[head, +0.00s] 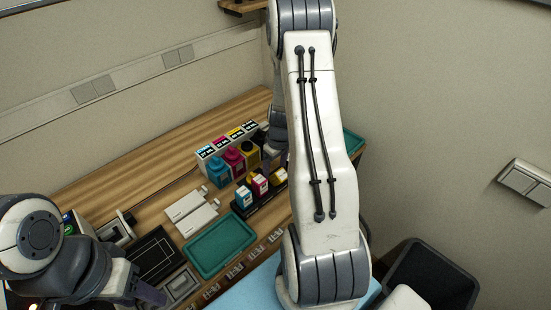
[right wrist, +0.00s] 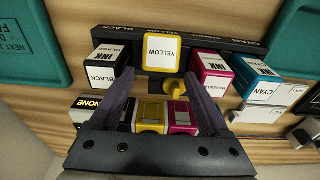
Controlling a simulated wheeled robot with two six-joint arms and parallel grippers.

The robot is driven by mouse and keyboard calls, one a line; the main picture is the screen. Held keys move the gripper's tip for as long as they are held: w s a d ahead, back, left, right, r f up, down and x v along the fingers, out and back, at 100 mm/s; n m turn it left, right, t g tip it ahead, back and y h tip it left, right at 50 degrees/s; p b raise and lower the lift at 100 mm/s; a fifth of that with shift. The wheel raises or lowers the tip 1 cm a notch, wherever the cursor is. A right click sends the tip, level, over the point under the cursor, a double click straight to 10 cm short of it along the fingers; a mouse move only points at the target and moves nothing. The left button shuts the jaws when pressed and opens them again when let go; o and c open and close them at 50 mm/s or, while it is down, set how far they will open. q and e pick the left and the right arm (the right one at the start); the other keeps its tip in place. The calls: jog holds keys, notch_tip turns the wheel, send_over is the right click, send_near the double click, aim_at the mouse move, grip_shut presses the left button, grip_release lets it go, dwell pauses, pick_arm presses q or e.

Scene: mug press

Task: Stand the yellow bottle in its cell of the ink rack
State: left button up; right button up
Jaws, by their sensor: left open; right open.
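The yellow bottle (right wrist: 161,52), a square block with a white YELLOW label, is at the black ink rack (right wrist: 206,40) in the right wrist view. It is between the black bottle (right wrist: 108,62) and the magenta bottle (right wrist: 212,72). Its label faces the camera; how deep it sits I cannot tell. A bit of it shows in the head view (head: 280,175). My right gripper (right wrist: 160,75) is open, its fingertips just short of the yellow bottle and apart from it. My left gripper (head: 150,293) is open, low at the left, far from the rack.
A cyan bottle (right wrist: 245,78) stands at the rack's right end in the wrist view. Behind the rack are round ink bottles (head: 233,160) and a white labelled stand (head: 228,138). A teal tray (head: 220,243) lies in front. My right arm hides part of the rack.

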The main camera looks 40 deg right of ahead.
notch_tip(320, 180, up, 11)
jog(key=s+b, duration=0.1)
jog(key=s+a+r+n, duration=0.1)
jog(key=a+r, duration=0.2)
jog(key=a, duration=0.7)
jog(key=s+a+r+n, duration=0.1)
jog(key=a+r+n, duration=0.15)
jog(key=a, duration=0.75)
jog(key=s+a+r+n+g, duration=0.1)
jog(key=s+a+r+n, duration=0.2)
jog(key=s+a, duration=1.1)
jog(key=s, duration=0.4)
jog(key=shift+y, duration=0.4)
